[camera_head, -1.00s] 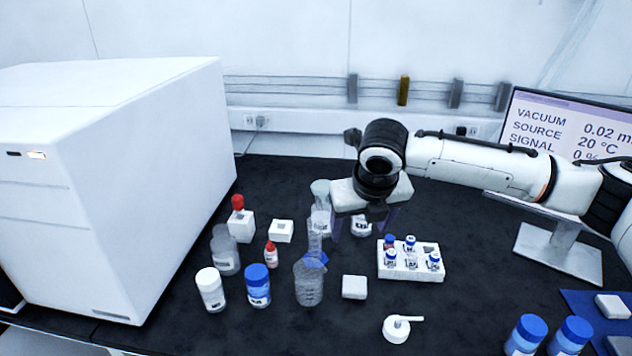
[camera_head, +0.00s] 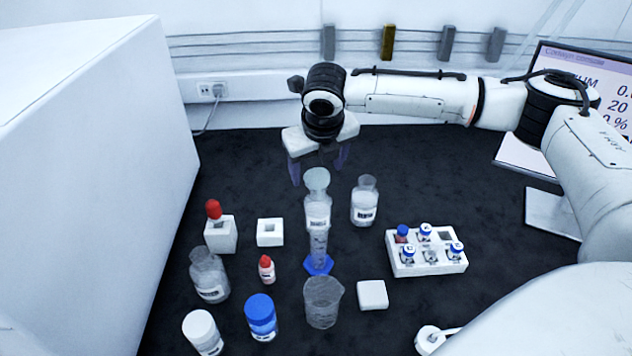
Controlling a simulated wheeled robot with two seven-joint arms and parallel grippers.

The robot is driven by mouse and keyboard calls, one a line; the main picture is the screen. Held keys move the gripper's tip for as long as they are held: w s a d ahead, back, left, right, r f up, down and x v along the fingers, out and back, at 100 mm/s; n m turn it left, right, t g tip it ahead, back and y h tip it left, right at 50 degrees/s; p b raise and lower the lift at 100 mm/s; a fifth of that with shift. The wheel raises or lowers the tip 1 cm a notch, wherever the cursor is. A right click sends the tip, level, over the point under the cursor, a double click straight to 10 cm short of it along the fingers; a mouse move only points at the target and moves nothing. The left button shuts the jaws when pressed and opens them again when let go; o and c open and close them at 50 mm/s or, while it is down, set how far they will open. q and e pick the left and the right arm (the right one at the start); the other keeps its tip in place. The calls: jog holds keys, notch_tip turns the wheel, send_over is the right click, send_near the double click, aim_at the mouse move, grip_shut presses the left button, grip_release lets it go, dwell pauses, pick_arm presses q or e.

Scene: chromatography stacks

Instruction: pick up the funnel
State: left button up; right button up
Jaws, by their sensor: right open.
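The funnel (camera_head: 317,180) looks like a pale, translucent cone. It appears to sit in the mouth of a clear labelled bottle (camera_head: 317,214), behind the graduated cylinder with the blue base (camera_head: 319,265); its stem cannot be made out. My right gripper (camera_head: 318,166) points down with its dark, see-through fingers apart. In the picture it is just above the funnel, one finger to each side. It is open and holds nothing; whether the fingers touch the funnel cannot be told. My left gripper is not in view.
A clear bottle (camera_head: 365,202) stands just right of the funnel. A beaker (camera_head: 322,302), a white block (camera_head: 372,295) and a vial rack (camera_head: 427,268) stand nearer. Several small bottles are at left, beside a large white instrument (camera_head: 80,190).

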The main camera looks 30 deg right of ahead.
aim_at(317, 175)
jog(key=x, duration=0.5)
jog(key=shift+w+d+f, duration=0.25)
jog(key=shift+w+d, duration=0.05)
jog(key=shift+w, duration=0.05)
jog(key=c, duration=1.1)
